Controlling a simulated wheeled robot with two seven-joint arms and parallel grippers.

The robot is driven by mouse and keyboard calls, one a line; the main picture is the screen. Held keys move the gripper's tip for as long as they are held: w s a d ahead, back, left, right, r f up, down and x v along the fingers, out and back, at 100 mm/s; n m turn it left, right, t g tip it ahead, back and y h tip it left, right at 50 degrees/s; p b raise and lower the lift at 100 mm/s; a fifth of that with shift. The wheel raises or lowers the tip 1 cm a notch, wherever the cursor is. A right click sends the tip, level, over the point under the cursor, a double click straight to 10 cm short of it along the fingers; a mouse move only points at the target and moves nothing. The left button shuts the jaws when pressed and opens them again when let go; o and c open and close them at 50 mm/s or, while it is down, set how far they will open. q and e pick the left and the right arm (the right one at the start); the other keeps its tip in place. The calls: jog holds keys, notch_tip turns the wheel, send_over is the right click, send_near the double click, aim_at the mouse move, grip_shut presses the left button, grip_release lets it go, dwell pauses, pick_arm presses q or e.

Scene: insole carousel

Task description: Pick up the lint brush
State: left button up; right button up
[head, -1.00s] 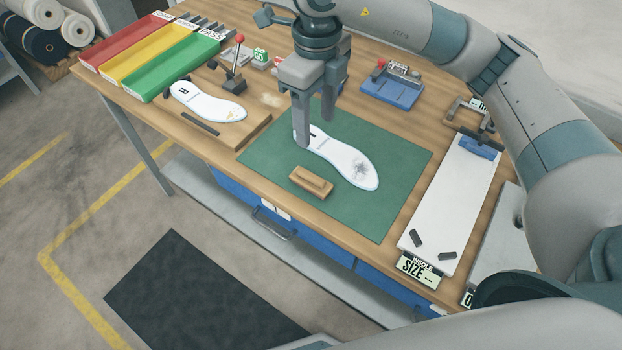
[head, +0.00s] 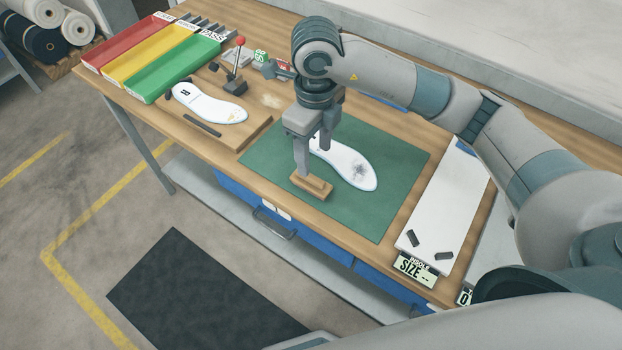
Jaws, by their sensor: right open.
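The lint brush (head: 312,187) is a small wooden block lying on the front edge area of the green mat (head: 378,220). My right gripper (head: 315,162) is open and points down over the brush. One finger reaches close to the brush's back left part; the other finger is farther back, over the insole. I cannot tell whether the near finger touches the brush. A white insole (head: 352,168) with a dark smudge lies on the mat behind the brush, its back end partly hidden by the gripper. My left gripper is not in view.
A second white insole (head: 208,104) lies on a wooden board to the left, near a red-knobbed lever (head: 237,68). Red, yellow and green trays (head: 172,70) stand at the back left. A white sizing plate (head: 445,215) lies on the right. The mat's front right is clear.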

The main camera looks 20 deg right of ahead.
aim_at(311, 176)
jog(key=shift+f+p, duration=0.5)
jog(key=shift+f, duration=1.6)
jog(key=shift+a+f+p, duration=0.15)
jog(key=shift+f+p, duration=0.25)
jog(key=shift+p, duration=0.05)
jog(key=f+p, duration=0.1)
jog(key=f, duration=0.1)
jog(key=f+p, duration=0.1)
jog(key=shift+w+a+f, duration=0.1)
jog(key=shift+a+f, duration=0.1)
jog(key=shift+f, duration=0.5)
jog(key=shift+c, duration=0.7)
jog(key=c, duration=1)
